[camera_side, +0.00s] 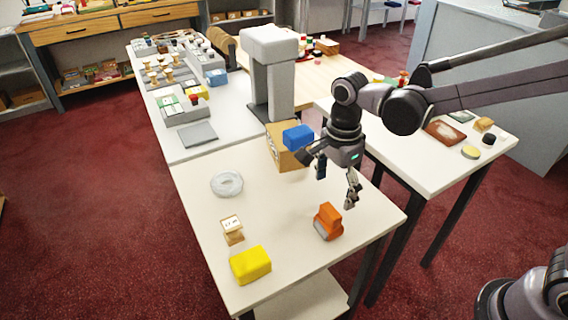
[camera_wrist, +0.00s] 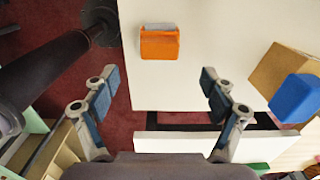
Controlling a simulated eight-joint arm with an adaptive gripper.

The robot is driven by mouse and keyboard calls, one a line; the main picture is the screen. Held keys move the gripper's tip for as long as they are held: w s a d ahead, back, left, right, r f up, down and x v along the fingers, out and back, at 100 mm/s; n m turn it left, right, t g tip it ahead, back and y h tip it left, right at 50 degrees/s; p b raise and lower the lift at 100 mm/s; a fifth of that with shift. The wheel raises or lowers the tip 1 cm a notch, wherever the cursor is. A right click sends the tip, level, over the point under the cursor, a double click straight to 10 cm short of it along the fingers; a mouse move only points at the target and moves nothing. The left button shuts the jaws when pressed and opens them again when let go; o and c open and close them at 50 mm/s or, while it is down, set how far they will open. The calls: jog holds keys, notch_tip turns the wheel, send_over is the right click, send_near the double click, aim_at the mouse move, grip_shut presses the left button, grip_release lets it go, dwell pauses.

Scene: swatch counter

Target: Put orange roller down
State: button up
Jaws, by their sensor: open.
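The orange roller (camera_side: 328,221) rests on the white table (camera_side: 200,190) near its right edge, with a grey part at its base. In the wrist view the orange roller (camera_wrist: 160,43) lies beyond the fingertips, slightly left of the middle between them. My gripper (camera_side: 337,180) is above the table, behind and above the roller, apart from it. In the wrist view my gripper (camera_wrist: 160,82) has its fingers spread wide with nothing between them.
A yellow block (camera_side: 250,265), a small price stand (camera_side: 232,230) and a clear ring-shaped dish (camera_side: 227,184) stand on the table's left side. A blue block (camera_side: 298,137) sits on a cardboard box (camera_side: 284,157) behind my gripper. The table's middle is clear.

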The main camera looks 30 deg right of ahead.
jog(key=shift+s+d+r+n, duration=0.1)
jog(key=shift+d+r+n, duration=0.2)
jog(key=shift+r, duration=0.2)
jog(key=s+d+r+n+t, duration=0.2)
jog(key=s+d+n+t, duration=0.1)
jog(key=d+n, duration=0.3)
jog(key=s+d+r+n+t, duration=0.2)
jog(key=s+d+n+t, duration=0.2)
jog(key=n, duration=0.7)
jog(key=shift+s+d+r, duration=0.3)
jog(key=shift+s+d, duration=0.7)
jog(key=shift+d, duration=0.2)
